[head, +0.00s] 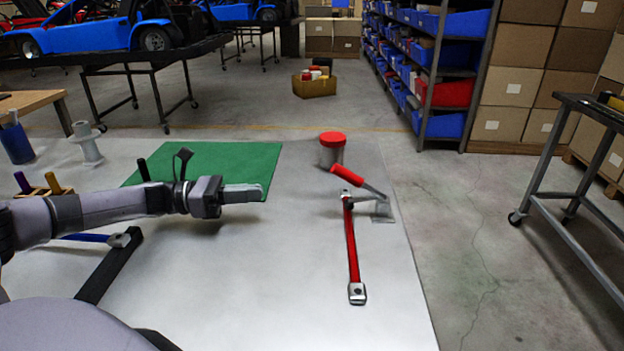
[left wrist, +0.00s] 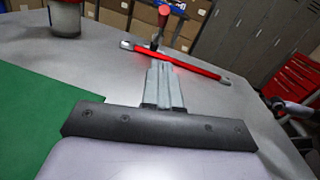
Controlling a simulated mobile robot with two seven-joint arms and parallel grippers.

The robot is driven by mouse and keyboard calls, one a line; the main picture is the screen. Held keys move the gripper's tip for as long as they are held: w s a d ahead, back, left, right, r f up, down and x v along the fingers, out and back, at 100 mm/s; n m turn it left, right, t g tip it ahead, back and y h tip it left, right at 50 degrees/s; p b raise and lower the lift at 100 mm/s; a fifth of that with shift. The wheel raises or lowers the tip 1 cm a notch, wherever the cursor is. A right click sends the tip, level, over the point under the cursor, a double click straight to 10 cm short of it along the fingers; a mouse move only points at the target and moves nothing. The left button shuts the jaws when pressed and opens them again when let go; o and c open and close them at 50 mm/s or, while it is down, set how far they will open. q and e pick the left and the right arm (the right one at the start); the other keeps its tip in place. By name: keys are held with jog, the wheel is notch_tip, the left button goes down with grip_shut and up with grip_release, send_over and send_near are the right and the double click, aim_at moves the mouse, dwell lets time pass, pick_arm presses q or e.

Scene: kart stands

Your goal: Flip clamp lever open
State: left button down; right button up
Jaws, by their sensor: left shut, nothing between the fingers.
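The clamp lever (head: 345,178) has a red grip and stands tilted on a metal clamp base (head: 382,211) near the right edge of the grey table. In the left wrist view the red lever end (left wrist: 164,12) shows at the top, beyond the fingers. A red bar (head: 352,245) with metal ends lies on the table in front of the clamp; it also crosses the left wrist view (left wrist: 185,66). My left gripper (head: 258,192) is shut and empty, over the table left of the clamp and apart from it.
A green mat (head: 225,163) lies under and behind my left arm. A jar with a red lid (head: 332,148) stands just behind the lever. A black bar (head: 110,265) and a blue-handled tool (head: 85,237) lie at left. The table's front middle is clear.

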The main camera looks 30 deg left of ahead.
pick_arm(q)
jog(key=shift+w+d, duration=0.35)
jog(key=shift+d, duration=0.05)
jog(key=p+x, duration=0.2)
jog(key=x, duration=0.7)
jog(key=shift+r, duration=0.15)
jog(key=shift+w+d+r+p, duration=0.35)
jog(key=shift+w+r, duration=0.05)
jog(key=shift+r, duration=0.15)
jog(key=shift+w+d+r+p, duration=0.3)
jog(key=shift+w+d+r, duration=0.1)
jog(key=shift+r, duration=0.1)
jog(key=shift+w+d+r, duration=0.15)
jog(key=shift+w+r, duration=0.05)
jog(key=shift+w, duration=0.05)
pick_arm(e)
jog(key=shift+s+d+r, duration=0.1)
jog(key=shift+d+r, duration=0.1)
jog(key=shift+r, duration=0.3)
jog(key=shift+d+r, duration=0.15)
jog(key=shift+r, duration=0.35)
pick_arm(q)
jog(key=shift+r, duration=0.1)
pick_arm(e)
jog(key=shift+r, duration=0.1)
